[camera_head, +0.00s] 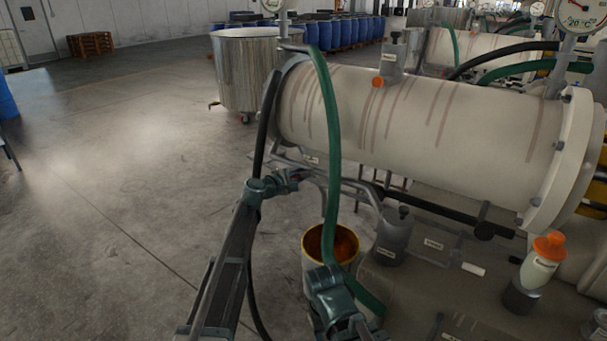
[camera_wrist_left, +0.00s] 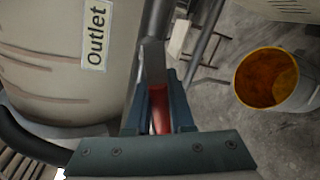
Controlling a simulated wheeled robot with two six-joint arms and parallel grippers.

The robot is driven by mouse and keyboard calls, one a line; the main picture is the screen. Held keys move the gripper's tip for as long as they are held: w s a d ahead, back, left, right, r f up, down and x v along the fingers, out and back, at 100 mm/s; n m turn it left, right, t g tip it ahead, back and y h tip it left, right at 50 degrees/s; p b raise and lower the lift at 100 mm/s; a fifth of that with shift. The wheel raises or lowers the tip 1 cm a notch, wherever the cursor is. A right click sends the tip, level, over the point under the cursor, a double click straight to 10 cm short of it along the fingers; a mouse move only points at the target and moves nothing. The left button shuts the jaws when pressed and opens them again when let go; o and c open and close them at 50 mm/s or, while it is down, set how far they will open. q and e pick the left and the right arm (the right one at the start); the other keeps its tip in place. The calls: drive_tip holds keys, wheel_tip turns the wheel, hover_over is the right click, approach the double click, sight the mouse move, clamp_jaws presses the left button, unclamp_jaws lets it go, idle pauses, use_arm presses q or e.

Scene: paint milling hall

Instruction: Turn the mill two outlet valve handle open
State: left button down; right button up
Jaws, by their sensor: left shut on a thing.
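The mill two outlet valve handle (camera_wrist_left: 158,108) is red and sits between my left gripper's fingers in the left wrist view. My left gripper (camera_wrist_left: 158,112) is shut on it, beside the pale mill drum with its "Outlet" label (camera_wrist_left: 96,35). In the head view my left gripper (camera_head: 292,178) is under the left end of the large cream mill drum (camera_head: 420,125). The handle is mostly hidden there by the gripper. At the bottom of the head view part of my right arm shows, but I see no right fingertips.
A yellow-rimmed bucket with orange inside (camera_head: 308,262) stands on the floor below the outlet; it also shows in the left wrist view (camera_wrist_left: 238,80). A green hose (camera_head: 330,130) and a black hose (camera_head: 264,130) hang close to my left gripper.

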use_arm(q)
drive_tip(key=shift+w+a+r+m+y+p, duration=0.1)
drive_tip(key=shift+r+m+y+p, duration=0.2)
drive_tip(key=shift+m, duration=0.55)
drive_tip(key=shift+a+r+m+y+p, duration=0.15)
drive_tip(key=shift+r+m+p, duration=0.25)
drive_tip(key=shift+m, duration=0.45)
drive_tip(key=c, duration=0.8)
unclamp_jaws()
drive_tip(key=shift+d, duration=0.1)
drive_tip(key=p+v, duration=0.2)
drive_tip(key=v, duration=1.2)
drive_tip(key=shift+f+p, duration=0.2)
drive_tip(key=shift+p, duration=0.2)
drive_tip(key=shift+d, duration=0.25)
